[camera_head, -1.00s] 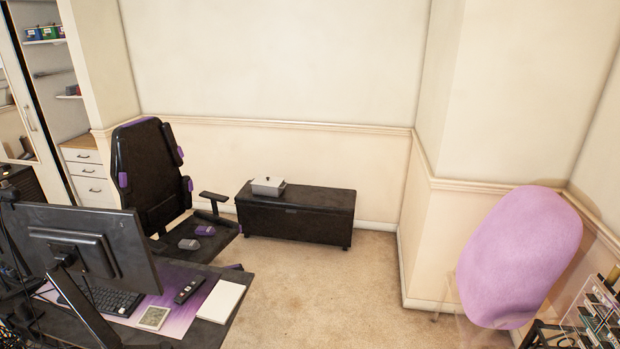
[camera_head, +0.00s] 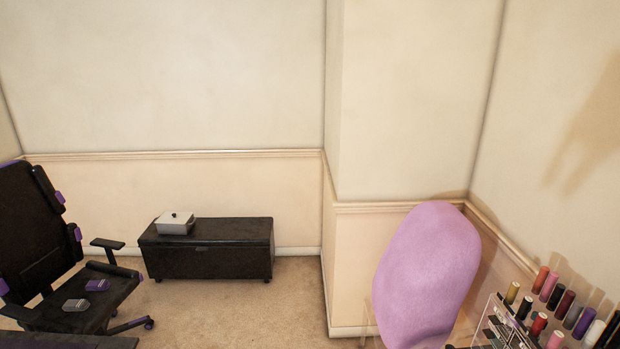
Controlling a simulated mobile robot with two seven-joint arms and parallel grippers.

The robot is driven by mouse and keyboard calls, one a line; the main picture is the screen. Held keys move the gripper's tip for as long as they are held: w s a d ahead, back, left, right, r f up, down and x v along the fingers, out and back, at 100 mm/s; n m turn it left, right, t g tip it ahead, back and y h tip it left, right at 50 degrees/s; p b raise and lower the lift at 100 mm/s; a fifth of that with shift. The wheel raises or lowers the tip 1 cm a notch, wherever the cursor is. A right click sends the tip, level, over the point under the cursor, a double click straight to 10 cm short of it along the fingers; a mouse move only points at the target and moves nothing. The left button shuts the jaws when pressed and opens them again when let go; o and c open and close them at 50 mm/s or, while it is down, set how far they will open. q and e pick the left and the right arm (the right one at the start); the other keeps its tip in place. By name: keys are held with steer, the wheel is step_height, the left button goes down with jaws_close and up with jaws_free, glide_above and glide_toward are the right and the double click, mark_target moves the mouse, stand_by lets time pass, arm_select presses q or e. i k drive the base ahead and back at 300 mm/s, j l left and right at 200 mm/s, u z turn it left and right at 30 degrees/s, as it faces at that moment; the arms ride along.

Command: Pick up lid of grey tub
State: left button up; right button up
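A small grey tub (camera_head: 175,228) stands on the left end of a low black chest against the back wall. Its lid (camera_head: 176,216) is on top, with a small dark knob. The tub is far from me across the room. Neither of my grippers shows in the head view.
The black chest (camera_head: 240,252) stands on carpet. A black and purple office chair (camera_head: 40,245) is at the left with small items on its seat. A pink-purple chair (camera_head: 428,270) and a rack of bottles (camera_head: 545,320) are at the right. The carpet (camera_head: 240,310) in the middle is clear.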

mark_target(168, 216)
steer(key=i+l+u, duration=0.2)
steer(key=i, duration=0.35)
steer(key=i+u, duration=0.15)
steer(key=i, duration=0.4)
steer(key=i+l+u, duration=0.2)
steer(key=i, duration=0.35)
steer(key=i+l+u, duration=0.2)
steer(key=i+l, duration=0.25)
steer(key=i+j+u, duration=0.5)
steer(key=i, duration=0.95)
steer(key=i+l+u, duration=0.2)
steer(key=i+u, duration=0.25)
steer(key=i, duration=0.95)
steer(key=i+j+z, duration=0.1)
steer(key=i+z, duration=0.15)
steer(key=i, duration=0.35)
steer(key=i+j+z, duration=0.25)
steer(key=i, duration=0.3)
steer(key=i+j+z, duration=0.25)
steer(key=i, duration=0.3)
steer(key=i+j+z, duration=0.25)
steer(key=i+j, duration=0.15)
steer(key=i, duration=0.15)
